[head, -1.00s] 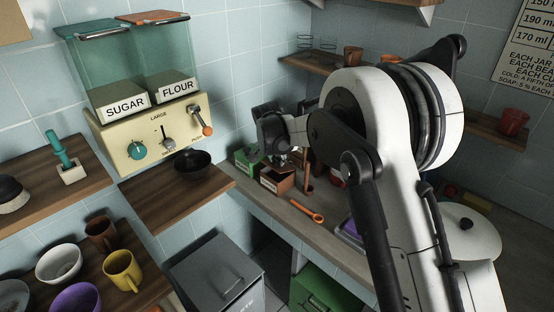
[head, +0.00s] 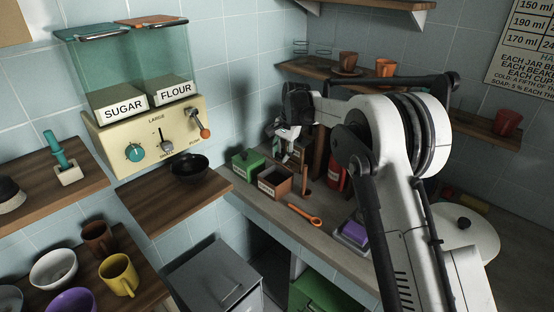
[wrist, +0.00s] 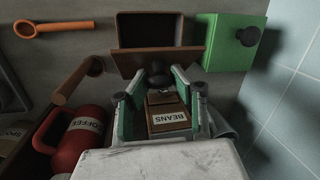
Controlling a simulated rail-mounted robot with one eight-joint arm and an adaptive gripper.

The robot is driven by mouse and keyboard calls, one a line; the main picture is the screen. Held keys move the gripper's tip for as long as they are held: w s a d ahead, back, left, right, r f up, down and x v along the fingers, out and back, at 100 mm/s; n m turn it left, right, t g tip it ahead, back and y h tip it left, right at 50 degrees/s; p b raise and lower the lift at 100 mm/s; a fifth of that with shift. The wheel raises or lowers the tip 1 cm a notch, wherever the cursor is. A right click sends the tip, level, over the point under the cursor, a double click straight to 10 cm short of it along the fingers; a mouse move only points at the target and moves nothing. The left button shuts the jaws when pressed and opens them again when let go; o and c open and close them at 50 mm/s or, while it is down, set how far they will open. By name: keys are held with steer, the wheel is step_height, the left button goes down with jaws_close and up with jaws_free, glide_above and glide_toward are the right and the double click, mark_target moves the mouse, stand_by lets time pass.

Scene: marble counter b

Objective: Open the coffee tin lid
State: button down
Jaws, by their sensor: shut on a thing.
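My gripper (wrist: 157,95) is shut on the dark knob of a flat brown lid (wrist: 145,62). The brown tin (wrist: 160,30) is open, its dark inside showing past the lid in the wrist view. The lid is off the tin and seems to be above it; the exact gap is hard to tell. In the head view the open brown tin (head: 275,182) stands on the counter with a pale label I cannot read clearly. My gripper (head: 288,132) is above and behind it there.
A green tin (head: 247,162) with a knob stands beside the brown tin. A red canister (wrist: 85,135) whose label looks like COFFEE and a brown BEANS box (wrist: 167,113) are close by. An orange spoon (head: 305,215) and a purple-topped item (head: 353,231) lie on the counter.

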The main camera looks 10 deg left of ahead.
steer(key=shift+w+d+r+g, duration=0.1)
steer(key=shift+w+g, duration=0.1)
steer(key=shift+g, duration=0.2)
steer(key=c, duration=1.4)
jaws_free()
steer(key=v, duration=1.2)
steer(key=shift+d, duration=0.15)
